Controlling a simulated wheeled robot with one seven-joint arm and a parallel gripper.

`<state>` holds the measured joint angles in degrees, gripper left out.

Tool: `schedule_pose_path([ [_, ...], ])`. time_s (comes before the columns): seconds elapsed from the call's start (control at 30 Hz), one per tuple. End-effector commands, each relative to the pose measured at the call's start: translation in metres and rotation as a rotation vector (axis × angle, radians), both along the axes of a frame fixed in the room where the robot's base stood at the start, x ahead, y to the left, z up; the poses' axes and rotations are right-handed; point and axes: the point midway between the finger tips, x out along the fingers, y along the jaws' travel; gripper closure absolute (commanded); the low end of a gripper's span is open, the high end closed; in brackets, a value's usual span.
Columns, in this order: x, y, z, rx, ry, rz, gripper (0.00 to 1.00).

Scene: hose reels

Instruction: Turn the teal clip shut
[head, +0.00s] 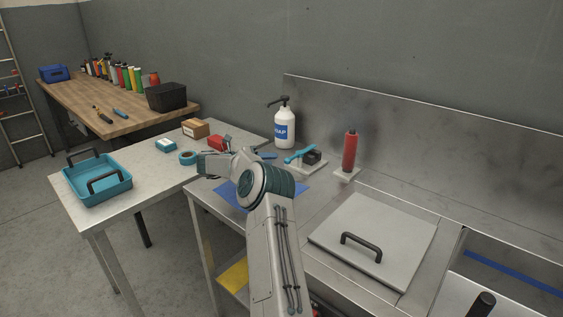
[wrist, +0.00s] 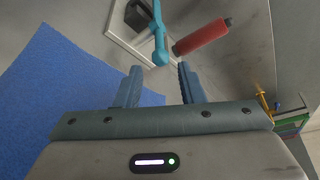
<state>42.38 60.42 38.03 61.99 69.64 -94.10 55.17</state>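The teal clip (head: 300,155) is a lever on a dark block (head: 312,157) fixed to a pale plate (head: 306,166) on the steel counter. Its free end sticks out to the left of the block. In the wrist view the clip (wrist: 158,35) hangs down from the top edge, its rounded end just beyond the gap between my fingertips. My gripper (wrist: 160,80) is open, its two blue-grey fingers apart with nothing between them. It looks apart from the clip.
A red cylinder (head: 350,150) stands right of the clip, and a white soap bottle (head: 284,128) stands behind it. A blue mat (head: 231,193) lies partly under my arm. A lid with a black handle (head: 375,238) covers the counter at right.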

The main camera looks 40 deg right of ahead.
Motion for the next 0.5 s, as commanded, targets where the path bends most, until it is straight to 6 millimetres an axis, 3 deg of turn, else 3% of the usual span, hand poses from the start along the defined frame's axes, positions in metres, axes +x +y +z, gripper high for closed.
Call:
schedule_pose_path([
  [0.2, 0.009, 0.03, 0.007, -0.001, -0.001, 0.001, 0.65],
  [0.5, 0.011, 0.038, 0.009, -0.001, -0.001, -0.002, 0.65],
])
